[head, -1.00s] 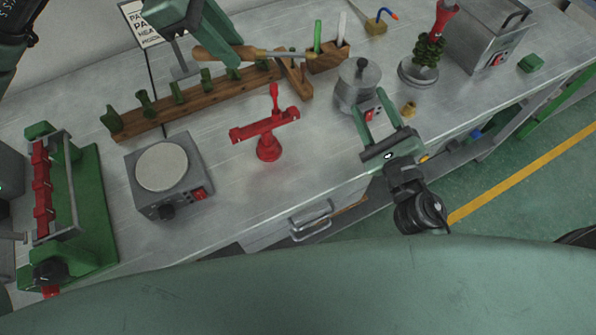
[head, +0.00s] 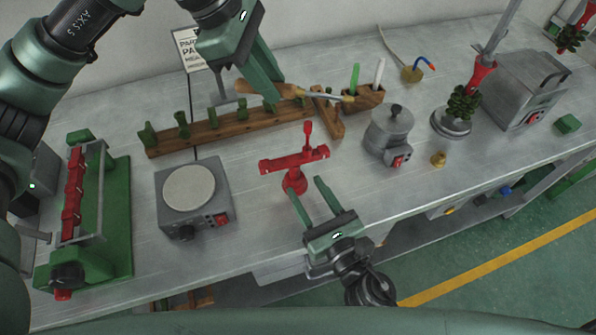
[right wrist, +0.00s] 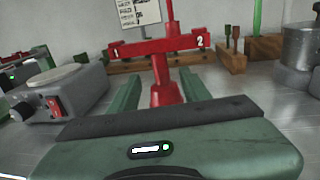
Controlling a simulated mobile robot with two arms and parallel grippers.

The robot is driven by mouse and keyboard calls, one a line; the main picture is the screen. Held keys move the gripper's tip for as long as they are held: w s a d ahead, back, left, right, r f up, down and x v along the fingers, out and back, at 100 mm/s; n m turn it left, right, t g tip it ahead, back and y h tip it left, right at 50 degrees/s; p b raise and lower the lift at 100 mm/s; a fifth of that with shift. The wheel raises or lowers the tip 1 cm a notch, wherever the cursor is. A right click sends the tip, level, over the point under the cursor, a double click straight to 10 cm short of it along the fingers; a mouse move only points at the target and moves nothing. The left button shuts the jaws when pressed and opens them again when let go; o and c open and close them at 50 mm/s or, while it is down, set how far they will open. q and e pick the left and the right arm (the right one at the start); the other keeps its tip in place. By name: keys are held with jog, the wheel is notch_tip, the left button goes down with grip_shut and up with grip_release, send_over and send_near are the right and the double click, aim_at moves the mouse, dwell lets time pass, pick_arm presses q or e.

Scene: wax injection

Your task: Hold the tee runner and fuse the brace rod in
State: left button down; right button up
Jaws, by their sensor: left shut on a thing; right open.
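The red tee runner (head: 280,165) stands upright on a red foot on the bench. It also shows in the right wrist view (right wrist: 130,46), its crossbar marked 1 and 2. A slim red upright (head: 308,140) rises at the bar; I cannot tell whether it is the brace rod. My right gripper (head: 305,187) is open and empty, its fingers pointing at the tee's stem (right wrist: 165,75), which appears between them and a little beyond. My left gripper (head: 279,92) is shut on a wooden-handled tool (head: 250,88) above the wooden rack, its thin tip pointing right.
A hot plate (head: 190,187) stands left of the tee, and a green fixture with red pieces (head: 118,220) farther left. The wooden rack (head: 220,130) runs behind. A lidded pot (head: 390,132), small brass piece (head: 438,159) and grey box (head: 525,95) stand right.

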aim_at(297, 174)
jog(key=x, duration=0.7)
grip_shut()
pick_arm(q)
jog(key=a+f+n+t+y, duration=0.1)
jog(key=a+f+n+y, duration=0.1)
jog(key=a+f, duration=0.95)
jog(key=shift+s+d+f+n, duration=0.15)
jog(key=shift+d+f, duration=0.1)
jog(key=shift+d, duration=0.6)
jog(key=shift+w+d+f+n, duration=0.15)
jog(key=shift+d+f, duration=0.1)
jog(key=shift+d, duration=0.6)
